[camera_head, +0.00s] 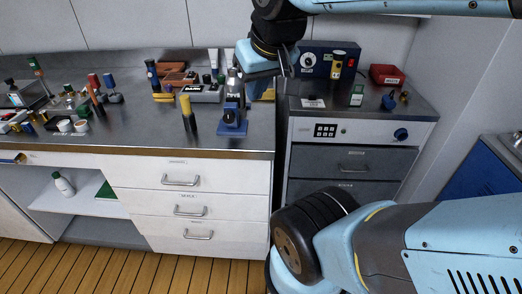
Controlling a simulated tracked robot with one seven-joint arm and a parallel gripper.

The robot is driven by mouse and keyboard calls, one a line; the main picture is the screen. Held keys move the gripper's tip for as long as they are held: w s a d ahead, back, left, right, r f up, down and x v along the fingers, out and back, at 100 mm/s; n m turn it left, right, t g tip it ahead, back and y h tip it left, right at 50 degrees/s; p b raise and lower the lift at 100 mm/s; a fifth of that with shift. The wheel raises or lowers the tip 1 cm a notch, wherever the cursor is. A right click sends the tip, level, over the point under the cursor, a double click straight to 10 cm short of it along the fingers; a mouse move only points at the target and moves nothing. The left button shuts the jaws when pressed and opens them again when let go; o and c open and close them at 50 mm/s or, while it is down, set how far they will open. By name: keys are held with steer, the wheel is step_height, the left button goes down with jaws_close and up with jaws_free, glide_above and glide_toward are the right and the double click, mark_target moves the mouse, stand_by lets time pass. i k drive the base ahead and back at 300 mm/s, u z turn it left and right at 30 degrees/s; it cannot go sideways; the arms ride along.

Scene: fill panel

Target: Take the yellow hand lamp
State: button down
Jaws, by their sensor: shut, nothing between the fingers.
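A slim yellow and black upright object (189,114) stands near the front edge of the counter; it looks like a hand lamp. A second yellow and black object (337,64) stands on the cabinet at the right, in front of a dark blue box; I cannot tell for certain which of the two is the lamp. My gripper (285,68) hangs above the gap between counter and cabinet, partly hidden by my wrist. It is shut and empty, apart from both objects.
A blue and grey microscope-like device (232,110) stands at the counter's right end. The dark blue box (312,60), a red box (386,75) and small items stand on the cabinet (418,108). The left counter is cluttered; bare steel (140,125) shows left of the slim object.

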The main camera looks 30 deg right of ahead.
mark_target(338, 55)
steer(key=k, duration=0.45)
steer(key=z, duration=2.05)
steer(key=k, duration=0.8)
steer(key=u, duration=0.4)
steer(key=i, duration=1)
steer(key=u, duration=0.1)
